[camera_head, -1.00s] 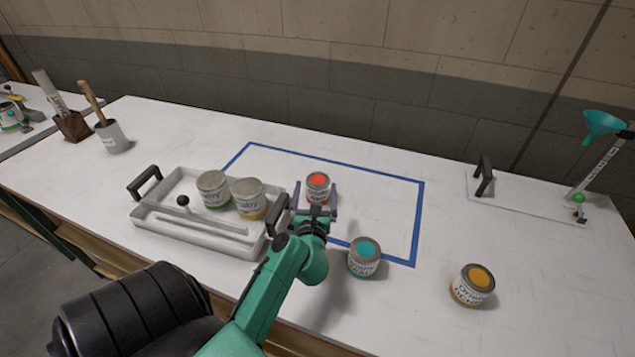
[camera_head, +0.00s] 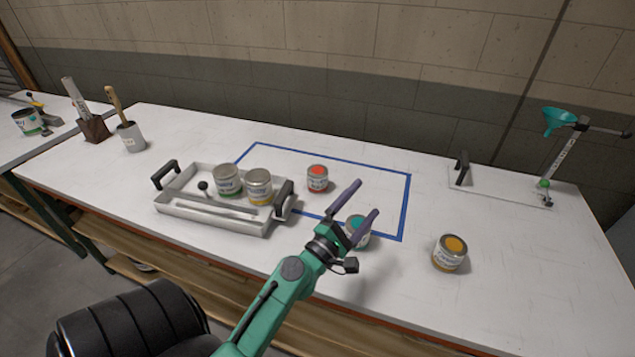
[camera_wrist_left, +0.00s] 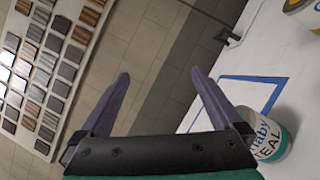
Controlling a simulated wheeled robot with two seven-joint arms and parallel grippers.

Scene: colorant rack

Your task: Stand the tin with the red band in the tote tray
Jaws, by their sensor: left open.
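The tin with the red band (camera_head: 317,179) stands upright on the white table, inside the blue taped outline and right of the tote tray. The tote tray (camera_head: 210,219) is pale with dark handles and holds two tins, one with a green band (camera_head: 227,180) and one with a yellow band (camera_head: 259,188). My left gripper (camera_head: 367,203) is open and empty, raised in front of the teal tin (camera_head: 357,232), which it partly hides. It stands apart from the red-banded tin. In the left wrist view the open fingers (camera_wrist_left: 160,95) have nothing between them. My right gripper is not in view.
An orange-topped tin (camera_head: 450,253) stands at the right. A plate with a dark handle (camera_head: 462,168) and a stand with a teal funnel (camera_head: 560,122) are at the far right. A grey cup (camera_head: 132,137) stands at the back left. The taped area is mostly clear.

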